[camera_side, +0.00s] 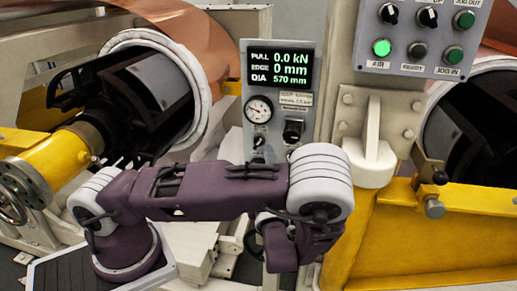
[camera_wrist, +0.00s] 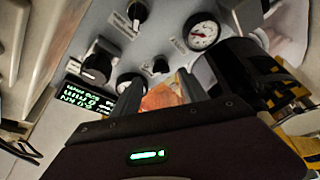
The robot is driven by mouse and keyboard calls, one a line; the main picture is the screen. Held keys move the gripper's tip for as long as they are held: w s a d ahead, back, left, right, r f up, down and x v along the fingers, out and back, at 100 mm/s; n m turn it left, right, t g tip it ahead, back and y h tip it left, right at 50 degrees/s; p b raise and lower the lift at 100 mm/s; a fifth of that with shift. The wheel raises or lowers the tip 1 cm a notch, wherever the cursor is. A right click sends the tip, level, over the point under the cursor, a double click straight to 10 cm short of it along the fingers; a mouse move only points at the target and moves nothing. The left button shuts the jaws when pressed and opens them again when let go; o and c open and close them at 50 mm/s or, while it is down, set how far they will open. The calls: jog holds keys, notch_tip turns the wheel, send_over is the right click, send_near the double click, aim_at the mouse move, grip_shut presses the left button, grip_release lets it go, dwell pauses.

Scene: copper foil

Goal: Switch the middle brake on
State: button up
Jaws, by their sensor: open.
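A grey control panel (camera_side: 313,52) with a lit display stands behind my arm in the side view. It carries a round gauge (camera_side: 258,109), a black knob (camera_side: 293,130) and smaller controls at lower left. In the wrist view the panel is close and tilted, with the gauge (camera_wrist: 203,35), a large black knob (camera_wrist: 100,64), another black knob (camera_wrist: 137,11) and a small dark control (camera_wrist: 160,66). The labels are too blurred to tell which control is the middle brake. My gripper (camera_wrist: 160,84) is open, its two fingers apart and pointing at the panel. The fingertips are hidden in the side view.
A copper roll (camera_side: 205,45) on a black core is at left, with a yellow shaft (camera_side: 55,155). A second panel (camera_side: 425,35) with a lit green AIR button is at upper right. A white bracket (camera_side: 372,150) and a yellow beam (camera_side: 440,225) stand right of my arm.

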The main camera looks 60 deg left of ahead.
aim_at(258, 145)
jog(key=x, duration=0.5)
jog(key=shift+a, duration=0.25)
jog(key=shift+c, duration=0.2)
grip_shut()
jog(key=shift+n, duration=0.3)
jog(key=n+g, duration=0.1)
jog(key=n, duration=0.1)
jog(key=n+g+h, duration=0.1)
jog(key=n, duration=0.2)
jog(key=shift+r+n+h, duration=0.2)
jog(key=shift+n+h, duration=0.1)
jog(key=n+h, duration=0.1)
jog(key=n, duration=0.1)
jog(key=n+h, duration=0.1)
jog(key=n, duration=0.1)
jog(key=shift+r+n, duration=0.2)
jog(key=shift+n, duration=0.5)
